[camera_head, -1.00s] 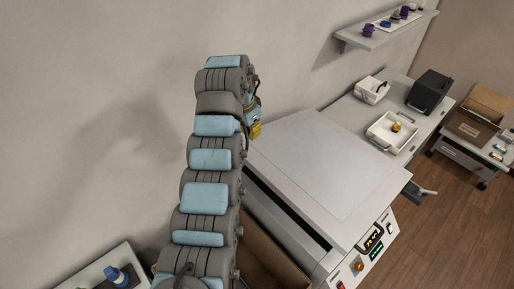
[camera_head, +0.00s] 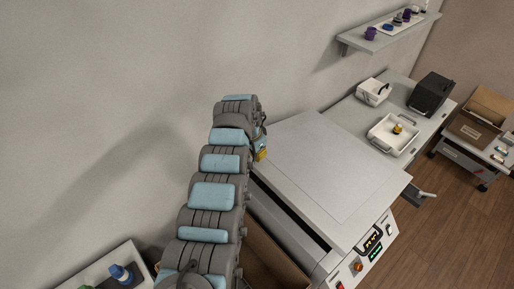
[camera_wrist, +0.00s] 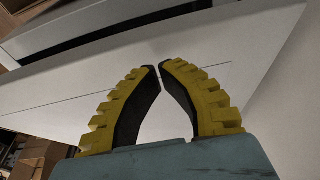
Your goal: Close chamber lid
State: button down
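The chamber machine is a white bench unit with a control panel (camera_head: 372,243) on its front. Its lid (camera_head: 345,165) is a broad, pale flat panel. A dark opening (camera_head: 288,212) shows along the lid's left side, so the lid does not look flush with the body. My gripper (camera_head: 261,154) is at the lid's back left corner, partly hidden by my arm. In the wrist view, the yellow fingers (camera_wrist: 160,66) have their tips almost together with nothing between them. The lid's pale surface (camera_wrist: 235,55) lies beyond them; contact cannot be told.
A counter behind holds a white tray (camera_head: 393,134), a small white bin (camera_head: 373,91) and a black box (camera_head: 430,92). A wall shelf (camera_head: 388,33) hangs above. A cardboard box (camera_head: 272,258) is left of the machine. The floor (camera_head: 440,240) at right is clear.

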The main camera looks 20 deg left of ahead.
jog(key=shift+s+a+f, duration=0.1)
jog(key=shift+s+f, duration=0.1)
jog(key=shift+f, duration=0.5)
jog(key=shift+s+a+f, duration=0.1)
jog(key=shift+s+f, duration=0.1)
jog(key=shift+f, duration=0.45)
jog(key=shift+d, duration=0.1)
